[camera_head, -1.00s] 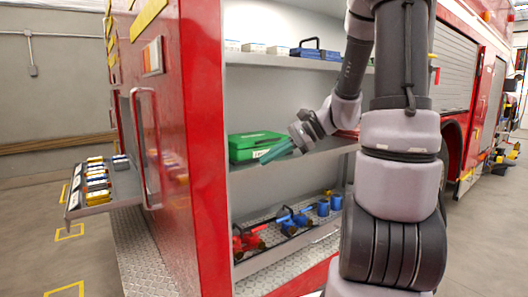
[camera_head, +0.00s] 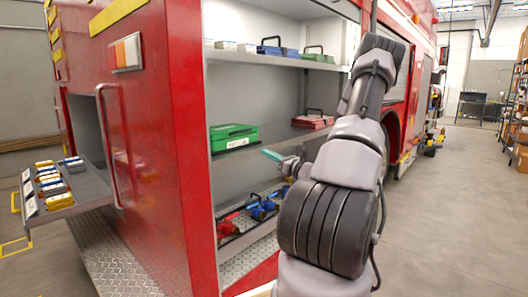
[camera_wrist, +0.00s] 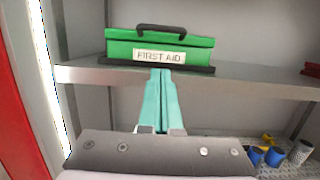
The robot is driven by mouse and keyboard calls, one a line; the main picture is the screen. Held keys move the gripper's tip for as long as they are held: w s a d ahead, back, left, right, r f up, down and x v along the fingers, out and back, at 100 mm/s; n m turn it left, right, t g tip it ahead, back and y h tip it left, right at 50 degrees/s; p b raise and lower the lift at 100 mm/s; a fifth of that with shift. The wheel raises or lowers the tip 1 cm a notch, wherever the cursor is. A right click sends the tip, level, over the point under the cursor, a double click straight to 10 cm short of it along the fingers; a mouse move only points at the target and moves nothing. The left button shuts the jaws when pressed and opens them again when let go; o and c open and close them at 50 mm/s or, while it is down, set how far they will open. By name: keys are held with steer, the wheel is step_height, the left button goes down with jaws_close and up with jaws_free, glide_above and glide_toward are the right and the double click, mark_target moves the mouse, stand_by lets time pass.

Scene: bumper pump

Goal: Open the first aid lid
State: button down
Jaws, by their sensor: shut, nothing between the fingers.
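The green first aid box (camera_head: 233,138) sits on the middle shelf of the red truck's open compartment. In the wrist view the first aid box (camera_wrist: 160,48) shows its white "FIRST AID" label and a dark handle on top, and its lid looks closed. My gripper (camera_head: 268,153) is to the right of the box in the head view, apart from it and slightly lower. In the wrist view my gripper's teal fingers (camera_wrist: 160,85) are together and empty, pointing at the box front just below the label. Whether the tips touch the box is hard to tell.
The middle shelf (camera_wrist: 85,75) has a front edge close to my fingers. A red case (camera_head: 312,121) stands on its right part. Blue and red fittings (camera_head: 262,206) lie on the level below. A pulled-out tray (camera_head: 85,185) projects at the left. The floor at right is clear.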

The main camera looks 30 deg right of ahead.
steer(key=w+a+r, duration=0.3)
steer(key=w+r, duration=0.2)
steer(key=w, duration=0.4)
steer(key=shift+a, duration=0.2)
step_height(320, 180, up, 10)
steer(key=w+g+h, duration=0.1)
steer(key=w+g, duration=0.1)
steer(key=shift+w+a+g, duration=0.25)
steer(key=shift+a+g, duration=0.15)
stand_by(0.5)
steer(key=shift+f, duration=0.1)
stand_by(1.2)
